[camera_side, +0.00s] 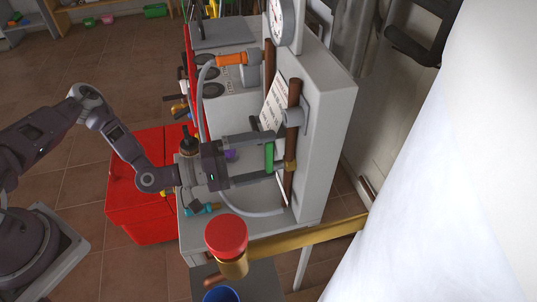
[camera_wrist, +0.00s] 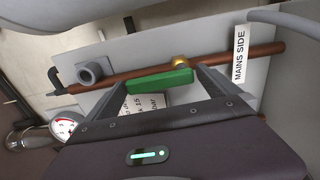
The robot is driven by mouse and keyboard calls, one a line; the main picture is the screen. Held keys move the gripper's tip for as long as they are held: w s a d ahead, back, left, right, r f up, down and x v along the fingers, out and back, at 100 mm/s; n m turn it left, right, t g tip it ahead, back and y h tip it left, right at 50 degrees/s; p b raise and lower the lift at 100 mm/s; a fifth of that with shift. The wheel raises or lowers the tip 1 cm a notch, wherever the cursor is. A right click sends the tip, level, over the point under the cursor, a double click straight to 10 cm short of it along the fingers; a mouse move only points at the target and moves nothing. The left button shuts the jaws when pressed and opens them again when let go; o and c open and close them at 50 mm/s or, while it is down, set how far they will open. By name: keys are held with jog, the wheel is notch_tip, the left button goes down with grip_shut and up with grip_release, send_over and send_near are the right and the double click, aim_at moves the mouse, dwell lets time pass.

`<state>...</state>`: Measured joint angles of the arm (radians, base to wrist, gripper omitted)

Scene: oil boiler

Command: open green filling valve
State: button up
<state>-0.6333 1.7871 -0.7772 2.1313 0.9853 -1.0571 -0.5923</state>
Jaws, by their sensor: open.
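The green filling valve handle (camera_side: 269,157) is on a copper pipe (camera_side: 292,120) on the white boiler panel. In the wrist view the green handle (camera_wrist: 158,81) lies roughly along the pipe (camera_wrist: 225,55), with a brass fitting (camera_wrist: 180,61) just behind it. My gripper (camera_side: 279,154) is open, its two long fingers reaching toward the panel, one above and one below the handle in the side view. In the wrist view my gripper (camera_wrist: 158,87) has a finger at each end of the handle. I cannot tell whether either finger touches it.
A pressure gauge (camera_side: 281,22) sits on top of the panel. An orange fitting (camera_side: 231,59) with a grey hose is up and left of my gripper. A red-capped brass valve (camera_side: 226,234) stands in front. A "MAINS SIDE" label (camera_wrist: 240,57) hangs on the pipe.

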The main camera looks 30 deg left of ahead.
jog(key=v, duration=0.5)
jog(key=shift+s+a, duration=0.2)
jog(key=shift+s, duration=0.05)
